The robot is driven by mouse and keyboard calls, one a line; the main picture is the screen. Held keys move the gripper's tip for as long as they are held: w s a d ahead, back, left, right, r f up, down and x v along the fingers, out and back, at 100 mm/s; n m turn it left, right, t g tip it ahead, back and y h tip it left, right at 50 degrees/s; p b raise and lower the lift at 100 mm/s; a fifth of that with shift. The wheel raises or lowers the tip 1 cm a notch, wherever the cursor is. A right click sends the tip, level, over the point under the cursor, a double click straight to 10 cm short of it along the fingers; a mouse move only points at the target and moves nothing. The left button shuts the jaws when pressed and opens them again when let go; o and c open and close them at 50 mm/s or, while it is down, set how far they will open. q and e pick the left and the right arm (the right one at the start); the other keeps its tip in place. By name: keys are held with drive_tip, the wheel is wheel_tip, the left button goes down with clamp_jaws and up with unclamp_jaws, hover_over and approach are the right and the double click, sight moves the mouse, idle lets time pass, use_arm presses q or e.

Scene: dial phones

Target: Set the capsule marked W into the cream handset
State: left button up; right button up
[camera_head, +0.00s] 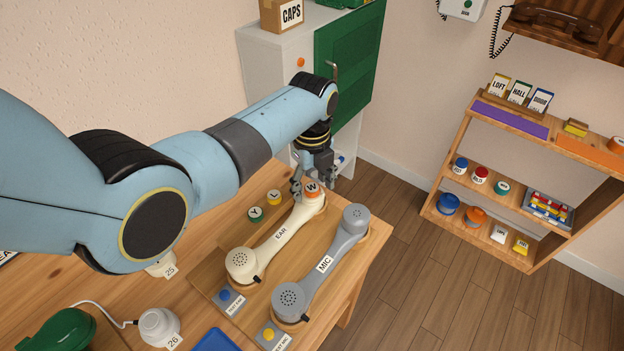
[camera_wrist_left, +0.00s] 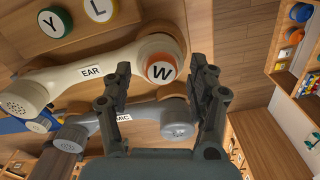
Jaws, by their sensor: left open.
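The cream handset (camera_head: 283,232) labelled EAR lies on a wooden board on the table. Its near end has a perforated cap. The capsule marked W (camera_head: 312,187), white-topped with an orange rim, sits on the handset's far end, letter up; I cannot tell how deep it sits. In the left wrist view the W capsule (camera_wrist_left: 163,68) shows at the end of the cream handset (camera_wrist_left: 85,72). My left gripper (camera_head: 312,181) is open just over that end. In the left wrist view its fingers (camera_wrist_left: 161,82) stand on either side of the capsule, with gaps. My right gripper is not in view.
A grey handset (camera_head: 322,264) labelled MIC lies beside the cream one. Capsules marked Y (camera_head: 255,213) and L (camera_head: 274,198) sit left of it. A green-doored cabinet (camera_head: 278,70) stands behind. A wooden shelf (camera_head: 455,185) is at right, beyond open floor.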

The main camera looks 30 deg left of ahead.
use_arm(q)
wheel_tip(320, 180, up, 12)
idle(0.4)
drive_tip(key=shift+d, duration=0.1)
idle(0.4)
